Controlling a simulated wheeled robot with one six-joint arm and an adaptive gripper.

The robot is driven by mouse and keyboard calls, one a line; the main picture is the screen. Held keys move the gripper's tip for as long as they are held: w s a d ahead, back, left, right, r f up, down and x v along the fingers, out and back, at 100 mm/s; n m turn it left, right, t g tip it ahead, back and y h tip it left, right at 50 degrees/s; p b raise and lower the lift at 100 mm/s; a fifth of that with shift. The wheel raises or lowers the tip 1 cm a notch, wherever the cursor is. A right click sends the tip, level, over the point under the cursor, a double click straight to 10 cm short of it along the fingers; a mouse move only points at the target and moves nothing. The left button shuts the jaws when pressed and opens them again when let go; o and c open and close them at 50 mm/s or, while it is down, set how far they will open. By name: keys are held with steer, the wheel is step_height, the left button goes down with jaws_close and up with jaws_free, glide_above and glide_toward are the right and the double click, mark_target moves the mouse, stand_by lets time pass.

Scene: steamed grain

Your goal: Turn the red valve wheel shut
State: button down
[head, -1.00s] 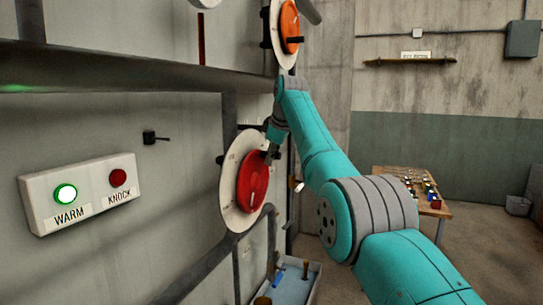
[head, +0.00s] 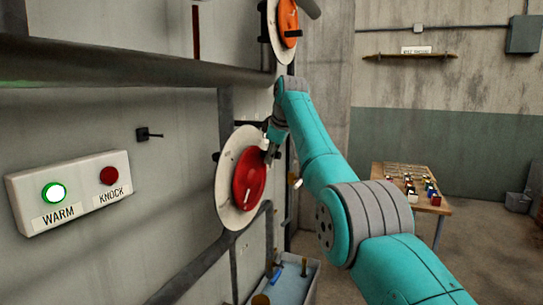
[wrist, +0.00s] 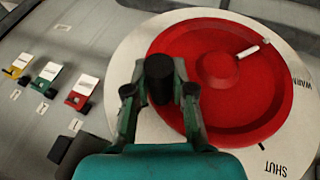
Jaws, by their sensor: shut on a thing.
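The red valve wheel (head: 249,181) is on a pale round dial plate (head: 226,190) on the wall. In the wrist view the wheel (wrist: 218,70) carries a white pointer mark near its rim, at upper right. The plate (wrist: 122,60) there reads SHUT at lower right and what looks like WARM at right; the mark lies away from SHUT. My gripper (wrist: 160,90) is shut on a dark cylindrical handle (wrist: 158,78) at the wheel's edge. In the head view my gripper (head: 268,149) is at the wheel's upper right, its fingers small and partly hidden.
A button box (head: 70,190) with a lit green WARM button and a red KNOCK button is at left. An orange wheel (head: 289,22) is above. Pipes run around the red wheel. A blue tray (head: 290,283) stands below. A table (head: 438,208) with small objects stands at right.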

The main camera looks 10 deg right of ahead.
steer(key=c, duration=1)
jaws_free()
steer(key=shift+d, duration=0.15)
steer(key=v, duration=1.2)
